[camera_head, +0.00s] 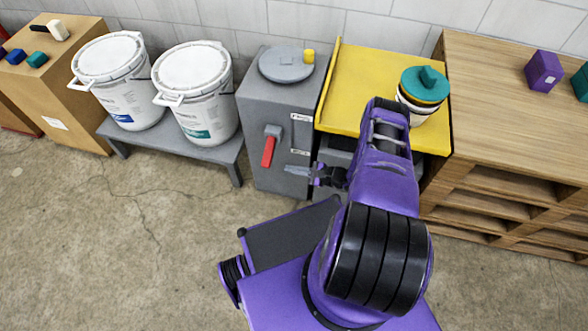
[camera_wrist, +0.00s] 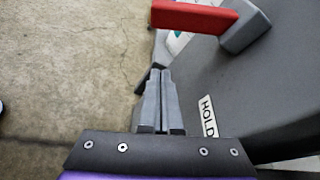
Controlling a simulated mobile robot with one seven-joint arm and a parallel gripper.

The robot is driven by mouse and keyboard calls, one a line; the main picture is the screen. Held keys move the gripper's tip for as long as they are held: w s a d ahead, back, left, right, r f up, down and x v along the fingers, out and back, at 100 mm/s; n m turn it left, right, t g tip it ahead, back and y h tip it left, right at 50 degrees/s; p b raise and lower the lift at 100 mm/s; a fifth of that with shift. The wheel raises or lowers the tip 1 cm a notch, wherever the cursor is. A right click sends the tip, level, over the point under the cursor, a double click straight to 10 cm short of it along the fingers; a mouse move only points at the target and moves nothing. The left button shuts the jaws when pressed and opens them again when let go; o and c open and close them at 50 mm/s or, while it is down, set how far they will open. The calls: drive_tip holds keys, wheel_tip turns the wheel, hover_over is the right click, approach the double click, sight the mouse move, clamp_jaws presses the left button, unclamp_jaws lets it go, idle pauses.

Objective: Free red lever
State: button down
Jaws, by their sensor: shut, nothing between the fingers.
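The red lever (camera_head: 268,151) hangs downward from a grey pivot block (camera_head: 272,130) on the front of a grey cabinet (camera_head: 270,105). In the wrist view the red lever (camera_wrist: 195,16) is at the top, joined to the grey block (camera_wrist: 245,28). My gripper (camera_head: 288,171) is just right of the lever's lower end in the head view. In the wrist view my gripper (camera_wrist: 160,75) has its fingers together and empty, below the lever in the picture and seemingly apart from it. A white label (camera_wrist: 208,117) reading HOLD is right of the fingers.
Two white buckets (camera_head: 194,90) stand on a low grey bench (camera_head: 222,152) left of the cabinet. A yellow-topped stand (camera_head: 358,80) with a teal-lidded container (camera_head: 424,88) and wooden pallets (camera_head: 500,150) are to the right. The floor (camera_head: 120,230) in front is clear.

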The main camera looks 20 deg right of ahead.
sight(269, 150)
drive_tip(key=w+a+r, duration=0.1)
drive_tip(key=w+a, duration=0.2)
drive_tip(key=a, duration=0.2)
drive_tip(key=shift+a+r+b, duration=0.2)
drive_tip(key=shift+r+b, duration=0.1)
drive_tip(key=shift+r, duration=0.05)
drive_tip(key=shift+a+r, duration=0.1)
idle(0.5)
